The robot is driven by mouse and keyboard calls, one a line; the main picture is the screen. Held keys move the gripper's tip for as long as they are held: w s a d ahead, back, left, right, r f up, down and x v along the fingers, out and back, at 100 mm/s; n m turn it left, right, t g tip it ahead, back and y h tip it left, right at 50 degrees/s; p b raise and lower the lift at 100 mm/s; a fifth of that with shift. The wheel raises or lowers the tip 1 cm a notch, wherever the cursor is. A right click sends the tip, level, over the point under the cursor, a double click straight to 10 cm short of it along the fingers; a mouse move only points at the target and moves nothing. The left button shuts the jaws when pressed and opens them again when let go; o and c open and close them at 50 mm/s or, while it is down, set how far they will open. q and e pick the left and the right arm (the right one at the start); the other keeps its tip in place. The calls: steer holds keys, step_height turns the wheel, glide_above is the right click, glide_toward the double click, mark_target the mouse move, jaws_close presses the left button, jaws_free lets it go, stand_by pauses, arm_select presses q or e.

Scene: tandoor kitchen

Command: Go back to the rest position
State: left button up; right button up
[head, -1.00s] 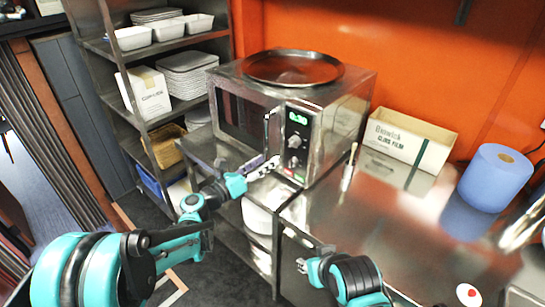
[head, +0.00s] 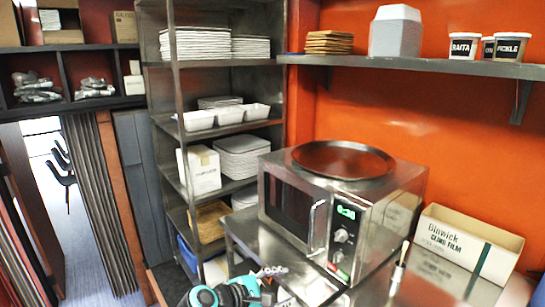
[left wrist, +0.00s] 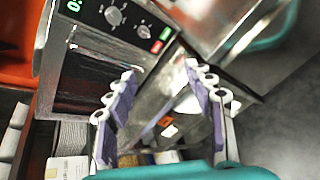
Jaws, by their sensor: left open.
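My left gripper (head: 268,273) shows at the bottom of the head view, low in front of the steel microwave (head: 335,215). In the left wrist view its two fingers (left wrist: 165,88) stand apart with nothing between them, so it is open and empty. The microwave also shows there (left wrist: 85,60), beside the fingers, with its knobs and green display. Its door looks shut. My right gripper is in neither of the current views.
A round steel tray (head: 343,160) lies on the microwave. A steel shelf rack (head: 222,62) with plates and white tubs stands at left. A cling film box (head: 465,243) is on the counter at right. A wall shelf (head: 420,66) holds tubs above.

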arm_select(q)
steer(key=s+a+f+m+y, duration=0.4)
steer(key=s+a+m+y, duration=0.1)
steer(key=s+a+m, duration=0.3)
steer(key=s+a+f+m+g+y, duration=0.1)
steer(key=s+a+f+m+y, duration=0.2)
steer(key=s+a+m, duration=0.6)
steer(key=s+a+y, duration=0.2)
steer(key=a, duration=0.1)
steer(key=shift+s+a+f, duration=0.15)
steer(key=shift+a+f, duration=0.15)
steer(key=shift+f, duration=0.05)
